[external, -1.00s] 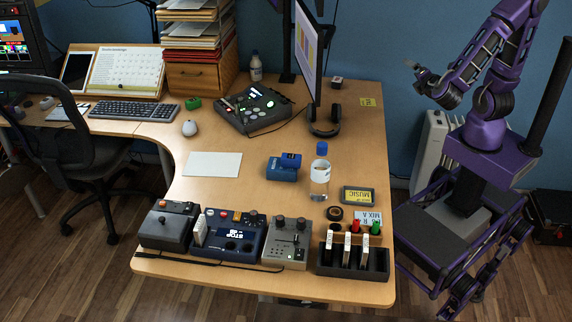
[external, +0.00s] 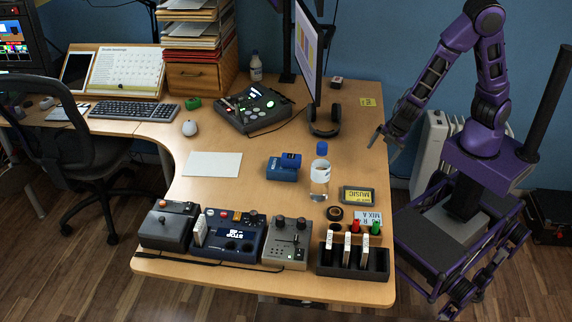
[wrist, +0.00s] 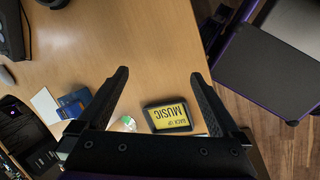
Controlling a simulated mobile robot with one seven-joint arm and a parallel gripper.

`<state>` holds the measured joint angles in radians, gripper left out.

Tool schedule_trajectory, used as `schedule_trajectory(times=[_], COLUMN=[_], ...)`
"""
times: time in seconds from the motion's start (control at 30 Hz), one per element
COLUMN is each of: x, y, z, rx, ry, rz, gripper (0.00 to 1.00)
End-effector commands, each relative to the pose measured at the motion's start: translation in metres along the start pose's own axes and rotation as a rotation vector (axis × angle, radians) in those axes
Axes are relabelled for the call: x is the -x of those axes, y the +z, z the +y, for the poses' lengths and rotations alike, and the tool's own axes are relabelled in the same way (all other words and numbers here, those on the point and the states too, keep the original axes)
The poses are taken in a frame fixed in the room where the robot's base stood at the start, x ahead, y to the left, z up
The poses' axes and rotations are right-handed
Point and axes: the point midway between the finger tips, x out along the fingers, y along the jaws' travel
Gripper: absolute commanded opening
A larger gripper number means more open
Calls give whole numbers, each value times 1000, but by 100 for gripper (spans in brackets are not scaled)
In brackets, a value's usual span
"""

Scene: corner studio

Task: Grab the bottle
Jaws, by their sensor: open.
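A clear bottle with a blue cap and white label (external: 320,178) stands upright on the desk, right of the blue boxes in the external view. A smaller white bottle with a blue cap (external: 256,67) stands at the back by the drawer unit. My gripper (external: 382,141) is above the desk's right edge, to the right of the clear bottle and apart from it. In the wrist view my gripper (wrist: 156,73) is open with nothing between its fingers. A small white and green patch beside the left finger there cannot be clearly identified.
A yellow-labelled MUSIC case (external: 359,195) lies right of the clear bottle; it shows in the wrist view (wrist: 167,115). Blue boxes (external: 283,172) sit left of the bottle. Headphones (external: 324,125) and a monitor (external: 308,52) stand behind. Audio devices line the front.

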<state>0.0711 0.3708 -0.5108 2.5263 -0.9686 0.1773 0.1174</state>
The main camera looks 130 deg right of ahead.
Motion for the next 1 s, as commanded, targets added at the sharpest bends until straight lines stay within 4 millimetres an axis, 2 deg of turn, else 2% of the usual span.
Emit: schedule_trajectory(times=[0.03, 0.2, 0.4, 0.53, 0.67, 0.83, 1.0], x=[-12, -32, -37, -30, -17, 3, 14], y=[-4, -30, -62, -79, -88, -89, -87], z=[-5, -17, -16, -2, 21, 51, 67], rx=[-28, -111, -244, -352, -463, -578, -627], ry=[-36, -127, -188, -190, -162, -100, -63], rz=[49, 258, 531, 718, 903, 1084, 1166], gripper=[100, 100, 100, 100, 100, 100, 100])
